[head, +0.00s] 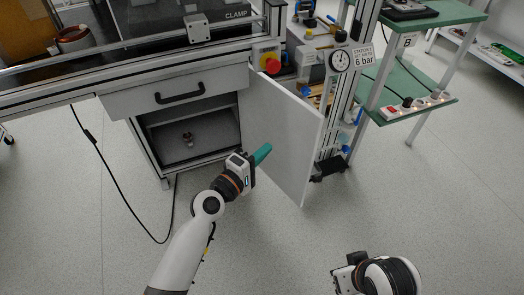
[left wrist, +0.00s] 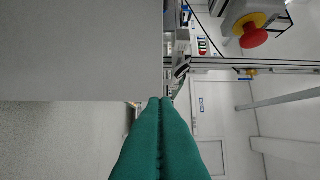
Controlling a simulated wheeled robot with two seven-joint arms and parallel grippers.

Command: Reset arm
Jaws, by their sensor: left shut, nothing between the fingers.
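My left gripper (head: 263,153) has teal fingers and is close to the open white cabinet door (head: 284,135) in the head view. In the left wrist view its two fingers (left wrist: 160,105) lie side by side, shut and empty, and the door (left wrist: 80,50) fills the upper left. I cannot tell whether the fingers touch the door. My right arm (head: 380,276) shows at the bottom right of the head view. Its fingers cannot be made out.
The cabinet interior (head: 205,140) holds a small brownish part (head: 187,138) on its shelf. A drawer (head: 180,90) above is closed. A red emergency stop button (head: 273,66) sits at the bench corner. A green-topped shelf (head: 415,95) stands at the right. The front floor is clear.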

